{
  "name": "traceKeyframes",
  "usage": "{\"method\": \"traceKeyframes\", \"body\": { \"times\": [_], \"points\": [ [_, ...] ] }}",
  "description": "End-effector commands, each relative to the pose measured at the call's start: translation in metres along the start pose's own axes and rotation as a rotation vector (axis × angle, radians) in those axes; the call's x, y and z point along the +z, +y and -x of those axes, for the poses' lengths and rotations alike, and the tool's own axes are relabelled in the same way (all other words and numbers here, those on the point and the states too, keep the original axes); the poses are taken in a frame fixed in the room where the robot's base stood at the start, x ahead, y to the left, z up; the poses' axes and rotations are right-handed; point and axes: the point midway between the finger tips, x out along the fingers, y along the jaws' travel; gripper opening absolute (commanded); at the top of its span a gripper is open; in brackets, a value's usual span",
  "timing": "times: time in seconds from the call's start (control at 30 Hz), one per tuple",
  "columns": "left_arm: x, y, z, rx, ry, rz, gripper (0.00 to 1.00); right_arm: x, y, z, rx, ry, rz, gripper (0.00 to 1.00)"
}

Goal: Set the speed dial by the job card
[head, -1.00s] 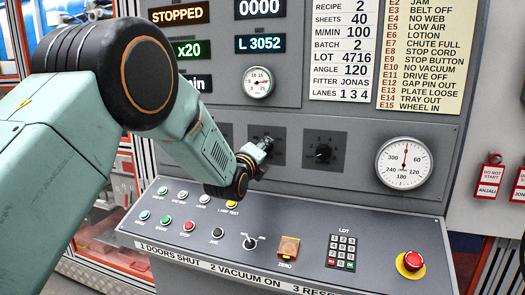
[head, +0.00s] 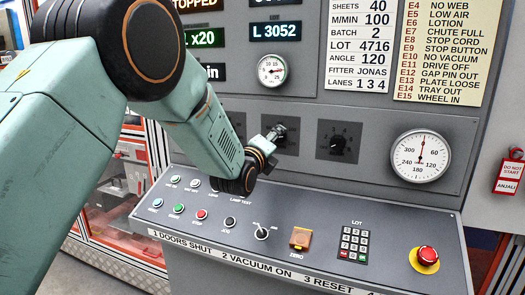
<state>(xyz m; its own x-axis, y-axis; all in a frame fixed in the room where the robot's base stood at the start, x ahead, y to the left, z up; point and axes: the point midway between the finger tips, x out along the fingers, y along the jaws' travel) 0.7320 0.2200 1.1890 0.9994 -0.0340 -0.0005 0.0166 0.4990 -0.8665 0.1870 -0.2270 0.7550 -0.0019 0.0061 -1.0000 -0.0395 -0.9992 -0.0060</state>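The job card (head: 363,45) is a white sheet on the grey panel; its visible lines include M/MIN 100, ANGLE 120 and LOT 4716. Below it is a row of black rotary dials on dark plates. The right dial (head: 338,145) is clear; the middle dial's plate (head: 291,142) is partly covered by my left gripper (head: 274,136). The left dial is mostly hidden behind my arm. My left gripper is at the middle dial; its fingers are small and dark, and I cannot tell whether they grip the knob. Which dial sets speed is not readable. My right gripper is not in view.
A round gauge (head: 420,156) sits right of the dials, and a smaller gauge (head: 271,70) above them. The sloped console below carries push buttons, a selector switch (head: 262,233), a keypad (head: 354,244) and a red emergency stop (head: 427,255). A red tag (head: 509,172) hangs at right.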

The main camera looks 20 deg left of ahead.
Motion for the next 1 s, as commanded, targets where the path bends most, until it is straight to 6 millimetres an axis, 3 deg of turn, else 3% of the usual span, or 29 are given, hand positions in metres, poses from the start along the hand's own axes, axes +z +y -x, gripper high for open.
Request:
{"method": "traceKeyframes", "body": {
  "times": [0.53, 0.73, 1.0],
  "points": [
    [0.001, -0.002, 0.081, -0.002, -0.002, -0.001, 0.59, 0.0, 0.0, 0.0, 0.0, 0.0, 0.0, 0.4],
    [0.001, -0.002, 0.092, -0.004, -0.003, -0.001, 0.59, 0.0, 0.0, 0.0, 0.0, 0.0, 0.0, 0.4],
    [0.001, -0.002, 0.093, -0.003, -0.003, 0.0, 0.59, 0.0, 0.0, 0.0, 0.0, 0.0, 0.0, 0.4]
  ]
}}
